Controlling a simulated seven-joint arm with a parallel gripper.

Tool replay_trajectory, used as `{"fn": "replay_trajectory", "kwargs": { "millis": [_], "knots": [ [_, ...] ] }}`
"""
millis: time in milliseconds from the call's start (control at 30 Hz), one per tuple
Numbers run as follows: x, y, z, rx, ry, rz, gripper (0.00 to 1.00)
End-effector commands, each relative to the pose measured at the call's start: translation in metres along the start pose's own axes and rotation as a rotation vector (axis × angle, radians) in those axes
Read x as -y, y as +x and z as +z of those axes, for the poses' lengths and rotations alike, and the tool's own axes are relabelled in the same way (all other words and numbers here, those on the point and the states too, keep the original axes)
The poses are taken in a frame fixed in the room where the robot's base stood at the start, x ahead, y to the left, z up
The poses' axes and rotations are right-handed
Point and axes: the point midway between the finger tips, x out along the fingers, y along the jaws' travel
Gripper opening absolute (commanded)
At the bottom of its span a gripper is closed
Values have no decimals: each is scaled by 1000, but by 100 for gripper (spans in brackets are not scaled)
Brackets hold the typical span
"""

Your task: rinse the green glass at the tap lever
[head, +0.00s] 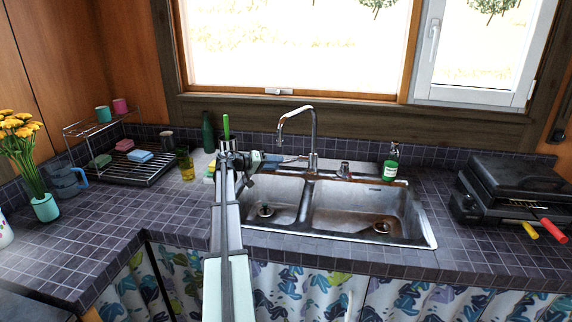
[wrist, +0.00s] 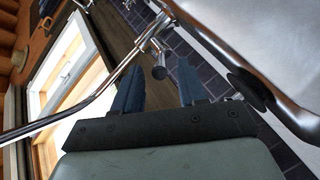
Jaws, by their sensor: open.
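A see-through yellow-green glass (head: 186,166), the closest match to the green glass, stands upright on the counter beside the dish rack, left of my arm. The chrome tap (head: 313,140) rises behind the sink, its spout bent over to the left. My gripper (head: 277,160) is left of the tap base, at the back rim of the sink. In the wrist view my gripper (wrist: 155,66) is open, with nothing held. The tap's small knob-ended lever (wrist: 158,72) appears between the two fingers there; I cannot tell whether they touch it.
The double sink (head: 365,208) is empty. A green soap bottle (head: 389,168) stands behind it. A dark green bottle (head: 208,134) stands near the window. A dish rack (head: 135,165) is at left, a black grill (head: 510,195) at right.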

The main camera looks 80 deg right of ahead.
Motion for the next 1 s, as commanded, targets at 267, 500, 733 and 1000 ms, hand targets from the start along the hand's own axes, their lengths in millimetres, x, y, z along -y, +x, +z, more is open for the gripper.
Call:
{"fn": "replay_trajectory", "kwargs": {
  "millis": [267, 500, 733, 1000],
  "knots": [
    [0, 39, 0, 2, 0, 1, 42],
    [1, 51, 0, 0, 0, 0, 42],
    [0, 52, 0, 0, 0, 0, 42],
    [0, 52, 0, 0, 0, 0, 21]
  ]
}}
